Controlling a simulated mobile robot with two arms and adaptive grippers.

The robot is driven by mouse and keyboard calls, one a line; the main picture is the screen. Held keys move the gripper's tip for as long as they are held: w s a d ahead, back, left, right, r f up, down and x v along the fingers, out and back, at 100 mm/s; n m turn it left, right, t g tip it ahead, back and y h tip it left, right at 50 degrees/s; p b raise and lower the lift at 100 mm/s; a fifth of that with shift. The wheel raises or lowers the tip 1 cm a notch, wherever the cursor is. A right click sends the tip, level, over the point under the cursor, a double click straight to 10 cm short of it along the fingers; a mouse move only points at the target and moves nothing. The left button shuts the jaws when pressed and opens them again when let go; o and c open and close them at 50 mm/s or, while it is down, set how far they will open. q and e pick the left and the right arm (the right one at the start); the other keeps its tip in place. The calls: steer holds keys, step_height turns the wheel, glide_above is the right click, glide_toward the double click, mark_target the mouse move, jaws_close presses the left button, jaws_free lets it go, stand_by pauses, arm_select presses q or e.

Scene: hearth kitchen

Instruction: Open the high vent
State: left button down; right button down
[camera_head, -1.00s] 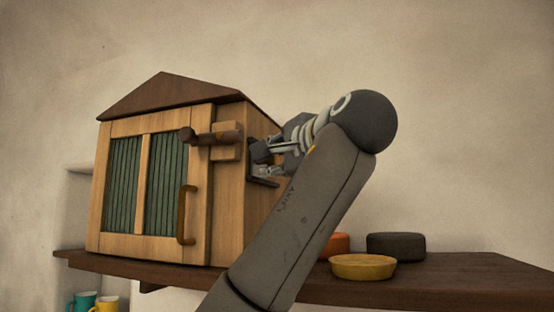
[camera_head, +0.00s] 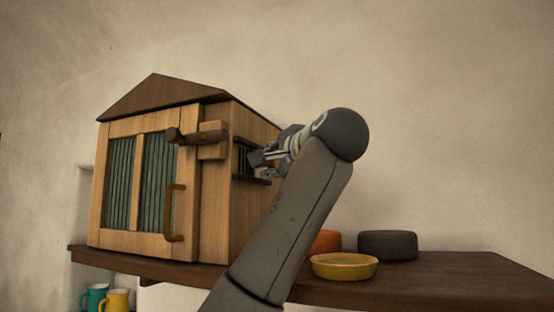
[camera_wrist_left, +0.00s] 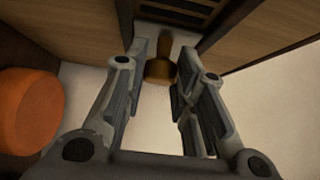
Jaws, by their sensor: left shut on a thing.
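A wooden house-shaped cabinet (camera_head: 216,200) stands on a shelf. The high vent (camera_head: 242,158), a dark-framed set of slats, is in its right side wall; the slats (camera_wrist_left: 182,12) also show at the top of the left wrist view. My left gripper (camera_head: 259,162) is at this vent, its fingers (camera_wrist_left: 163,58) on either side of a brown knob (camera_wrist_left: 160,70) and shut on it. Slats show bare on the vent's front side. The gripper and arm hide the vent's rear part in the head view. My right gripper is not in view.
The cabinet's front has a green-slatted door, a brass handle (camera_head: 171,213) and a wooden latch (camera_head: 205,138). On the shelf (camera_head: 440,283) are a yellow dish (camera_head: 344,267), a dark round block (camera_head: 388,246) and an orange one (camera_head: 325,242). Free air lies right of the cabinet.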

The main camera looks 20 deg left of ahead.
arm_select(q)
steer(key=c, duration=1.5)
jaws_free()
steer(key=shift+c, duration=0.2)
steer(key=shift+o, duration=1.8)
steer(key=shift+w+d, duration=0.15)
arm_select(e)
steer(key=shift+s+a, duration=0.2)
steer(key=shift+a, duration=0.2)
arm_select(q)
steer(key=v, duration=1.2)
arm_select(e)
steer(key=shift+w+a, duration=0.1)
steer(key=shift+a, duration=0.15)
